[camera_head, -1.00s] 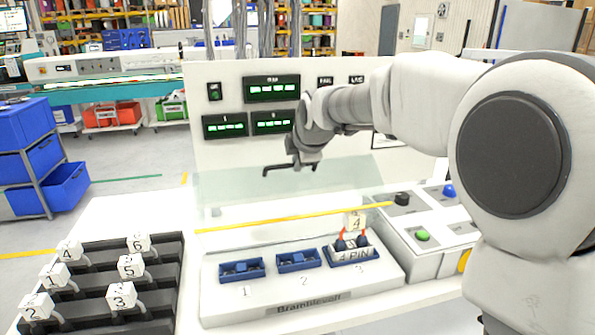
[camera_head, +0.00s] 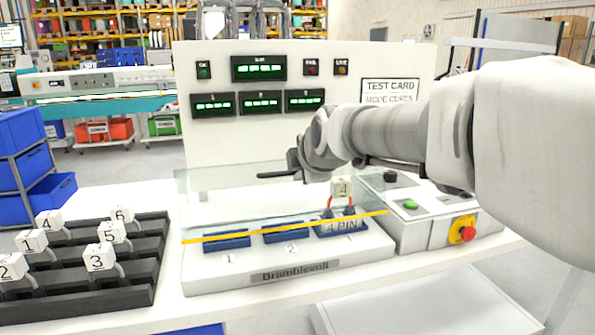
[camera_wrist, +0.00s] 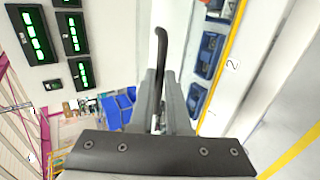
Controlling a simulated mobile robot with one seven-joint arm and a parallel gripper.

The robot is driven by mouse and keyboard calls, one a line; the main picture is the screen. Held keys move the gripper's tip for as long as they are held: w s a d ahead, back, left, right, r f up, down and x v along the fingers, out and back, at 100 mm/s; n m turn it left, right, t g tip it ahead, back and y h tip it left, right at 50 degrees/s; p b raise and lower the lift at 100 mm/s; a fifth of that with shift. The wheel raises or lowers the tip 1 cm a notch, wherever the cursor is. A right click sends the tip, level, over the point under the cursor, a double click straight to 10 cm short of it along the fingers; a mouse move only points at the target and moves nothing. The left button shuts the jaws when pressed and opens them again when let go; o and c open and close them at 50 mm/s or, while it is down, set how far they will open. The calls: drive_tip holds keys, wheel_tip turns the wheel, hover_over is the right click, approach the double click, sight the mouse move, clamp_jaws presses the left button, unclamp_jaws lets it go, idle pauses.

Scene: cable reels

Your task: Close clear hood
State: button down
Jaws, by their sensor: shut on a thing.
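The clear hood (camera_head: 225,208) is a see-through panel with a yellow front edge (camera_head: 205,239) on the white test fixture. It leans forward over the three blue sockets, and its yellow edge crosses in front of them. I cannot tell whether the edge touches the fixture. My gripper (camera_head: 296,166) is over the hood, shut on a dark bar handle (camera_head: 275,175). In the wrist view the handle (camera_wrist: 161,45) runs between the fingers (camera_wrist: 165,80), and the yellow edge (camera_wrist: 232,45) shows to the right. How the handle joins the hood is unclear.
A 4 PIN plug with a white tag 4 (camera_head: 341,188) sits at socket 3 under the hood. A control box with a red stop button (camera_head: 467,234) stands right. A black rack (camera_head: 140,290) of numbered plugs stands left. The display panel (camera_head: 215,150) rises behind.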

drive_tip(key=shift+s+d+f+b, duration=0.25)
drive_tip(key=shift+s+f+b, duration=0.6)
drive_tip(key=shift+f, duration=0.25)
drive_tip(key=shift+s+d+f+b, duration=0.2)
drive_tip(key=shift+s+f+b, duration=0.6)
drive_tip(key=shift+f, duration=0.25)
drive_tip(key=c, duration=0.9)
unclamp_jaws()
drive_tip(key=shift+w+r, duration=0.1)
drive_tip(key=shift+r, duration=0.1)
drive_tip(key=p+v, duration=0.3)
drive_tip(key=v, duration=1.4)
drive_tip(key=shift+p, duration=0.4)
drive_tip(key=shift+r, duration=0.1)
